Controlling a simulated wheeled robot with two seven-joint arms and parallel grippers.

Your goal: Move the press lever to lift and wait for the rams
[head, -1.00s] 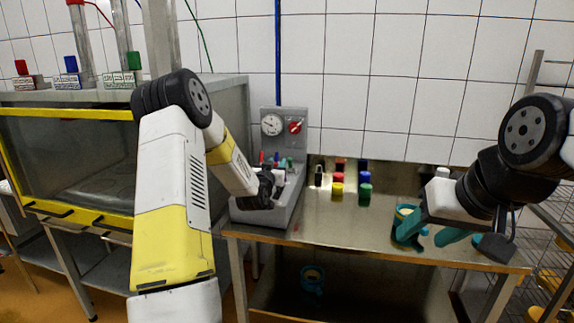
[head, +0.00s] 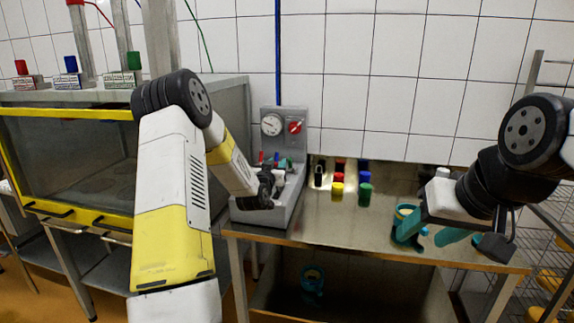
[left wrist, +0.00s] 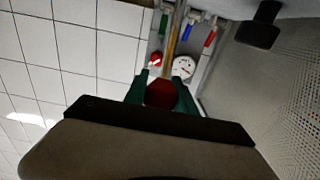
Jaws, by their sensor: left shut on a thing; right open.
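The grey control console (head: 293,205) stands on the left end of the metal table, with a round gauge (head: 272,124) and a red rotary knob (head: 295,127) on its upright panel. My left gripper (head: 268,188) is over the console's base and covers part of it. Small red, blue and green levers show beyond. My right gripper (head: 432,236) is open above the table's right part. The rams' lower ends cannot be made out.
A yellow-framed cabinet (head: 70,113) with metal columns above it stands at left. Several coloured pieces (head: 364,194) stand mid-table. A teal and yellow round container (head: 405,209) is close to my right gripper's left finger. The table's front middle is clear.

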